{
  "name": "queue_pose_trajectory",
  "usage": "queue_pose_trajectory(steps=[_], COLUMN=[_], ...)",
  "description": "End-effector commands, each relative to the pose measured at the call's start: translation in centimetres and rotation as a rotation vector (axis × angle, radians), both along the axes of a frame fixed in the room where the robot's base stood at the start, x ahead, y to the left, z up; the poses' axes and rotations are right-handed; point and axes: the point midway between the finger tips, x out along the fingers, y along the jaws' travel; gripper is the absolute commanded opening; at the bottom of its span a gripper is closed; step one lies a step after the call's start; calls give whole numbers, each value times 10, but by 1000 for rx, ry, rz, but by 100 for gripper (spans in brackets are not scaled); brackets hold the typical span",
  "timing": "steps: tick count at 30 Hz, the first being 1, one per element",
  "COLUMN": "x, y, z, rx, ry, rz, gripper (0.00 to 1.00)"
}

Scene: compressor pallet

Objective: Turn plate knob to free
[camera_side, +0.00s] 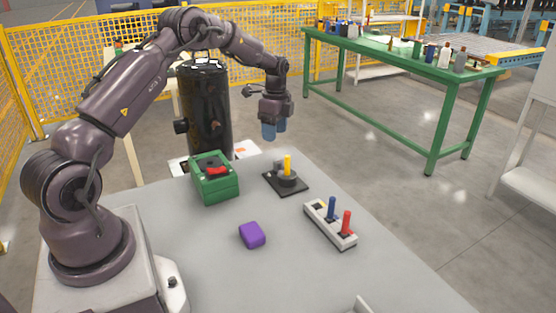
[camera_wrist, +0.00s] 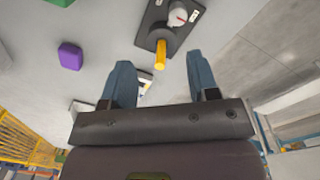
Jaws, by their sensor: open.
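A dark plate (camera_side: 299,186) lies on the grey table and carries a round dark base with an upright yellow lever (camera_side: 287,165). In the wrist view, the plate (camera_wrist: 153,13) also bears a pale grey knob (camera_wrist: 177,16) with a red mark, beside the yellow lever (camera_wrist: 160,53). In the side view the knob is small and partly hidden behind the lever. My gripper (camera_side: 273,132) hangs above the table's far edge, above and apart from the plate. Its blue fingers (camera_wrist: 160,75) are spread with nothing between them. The knob's exact setting is too small to read.
A green box (camera_side: 217,188) with a red handle stands left of the plate. A white switch panel (camera_side: 325,226) with blue and red levers and a purple block (camera_side: 252,235) lie nearer. A tall black tank (camera_side: 207,105) stands behind the table, close to my arm.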

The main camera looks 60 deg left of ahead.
Motion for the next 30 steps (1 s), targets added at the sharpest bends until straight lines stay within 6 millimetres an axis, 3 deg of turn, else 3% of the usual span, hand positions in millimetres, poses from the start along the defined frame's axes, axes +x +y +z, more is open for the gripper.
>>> queue_pose_trajectory(steps=[5, 13, 30], x=[20, 18, 16], y=[12, 11, 10], z=[21, 13, -91], rx=[24, 12, 12], ry=[-53, -44, -43], rz=[-301, -458, -455], gripper=[55, 55, 55])
